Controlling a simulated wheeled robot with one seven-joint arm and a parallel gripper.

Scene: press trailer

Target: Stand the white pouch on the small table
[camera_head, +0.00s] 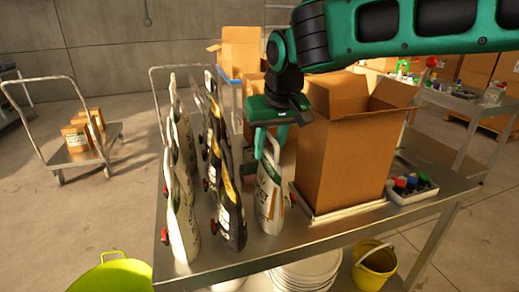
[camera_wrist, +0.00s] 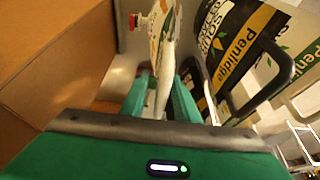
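The white pouch (camera_head: 270,200), with green print and a red cap, stands upright on the near steel table (camera_head: 275,248), between a row of pouches and a large open carton. My gripper (camera_head: 268,150) points down at its top from above. In the wrist view, the fingers of my gripper (camera_wrist: 162,88) are on both sides of the pouch's thin upper edge (camera_wrist: 163,65), with a gap showing, so it looks open around it. A smaller steel table (camera_head: 462,102) with bottles stands at the back right; I cannot tell whether it is the small table.
Black pouches (camera_head: 230,205) and white pouches (camera_head: 183,225) stand close on the left. The open carton (camera_head: 345,150) is close on the right, beside a tray of coloured caps (camera_head: 412,196). A trolley with boxes (camera_head: 115,140) is at left; a yellow bucket (camera_head: 374,268) is on the floor.

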